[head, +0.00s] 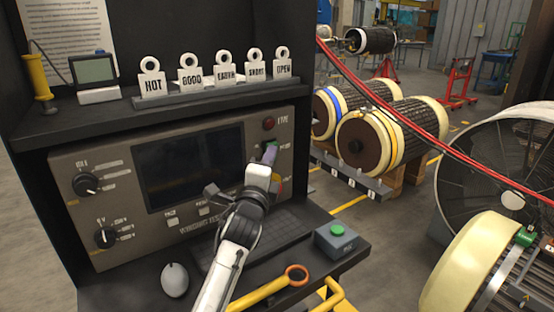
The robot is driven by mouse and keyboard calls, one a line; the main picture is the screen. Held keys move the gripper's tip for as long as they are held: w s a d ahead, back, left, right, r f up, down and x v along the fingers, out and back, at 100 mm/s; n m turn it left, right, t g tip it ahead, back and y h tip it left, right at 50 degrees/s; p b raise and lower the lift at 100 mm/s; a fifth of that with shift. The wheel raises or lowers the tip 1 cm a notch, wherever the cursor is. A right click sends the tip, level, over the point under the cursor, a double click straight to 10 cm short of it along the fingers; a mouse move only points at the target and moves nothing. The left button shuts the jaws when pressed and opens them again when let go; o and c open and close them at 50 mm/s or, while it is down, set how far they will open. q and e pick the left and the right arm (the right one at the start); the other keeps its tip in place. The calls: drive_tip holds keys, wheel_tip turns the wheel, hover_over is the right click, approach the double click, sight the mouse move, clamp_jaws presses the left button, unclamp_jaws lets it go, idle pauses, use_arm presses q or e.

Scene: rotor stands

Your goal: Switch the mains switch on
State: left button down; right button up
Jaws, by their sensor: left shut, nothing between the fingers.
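The grey tester panel (120,168) stands in a black cabinet, with a dark screen in its middle. My left gripper (270,153) is shut and empty at the right side of the panel, below the red lamp (269,123). Its fingertips point up at the panel face; I cannot tell whether they touch it. I cannot make out the mains switch clearly. A small red and yellow part (277,186) shows just behind my gripper, mostly hidden by it. My right gripper is not in view.
Two dials (86,185) sit on the panel's left. A keyboard (276,228), white mouse (174,280) and green-button box (337,230) lie on the lower shelf. Several label tags stand on the upper shelf (60,123). A red cable (400,118) crosses at right, before rotors.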

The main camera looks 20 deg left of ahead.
use_arm(q)
drive_tip(key=shift+a, duration=0.1)
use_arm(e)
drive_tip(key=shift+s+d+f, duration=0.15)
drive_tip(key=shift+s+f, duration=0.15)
use_arm(q)
drive_tip(key=shift+w+a+r+p, duration=0.2)
drive_tip(key=shift+r+p, duration=0.45)
drive_tip(key=shift+p, duration=0.1)
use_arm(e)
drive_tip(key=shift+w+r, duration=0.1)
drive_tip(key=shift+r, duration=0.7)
use_arm(q)
drive_tip(key=shift+w+r, duration=0.1)
drive_tip(key=shift+r, duration=0.05)
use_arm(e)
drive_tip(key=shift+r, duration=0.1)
use_arm(q)
drive_tip(key=shift+a, duration=0.15)
drive_tip(key=s+d+r+p, duration=0.1)
drive_tip(key=s+d, duration=0.3)
drive_tip(key=s, duration=0.8)
drive_tip(key=shift+s+r, duration=0.15)
drive_tip(key=shift+r, duration=0.55)
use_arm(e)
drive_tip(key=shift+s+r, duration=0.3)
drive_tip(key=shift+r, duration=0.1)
use_arm(q)
drive_tip(key=shift+d, duration=0.1)
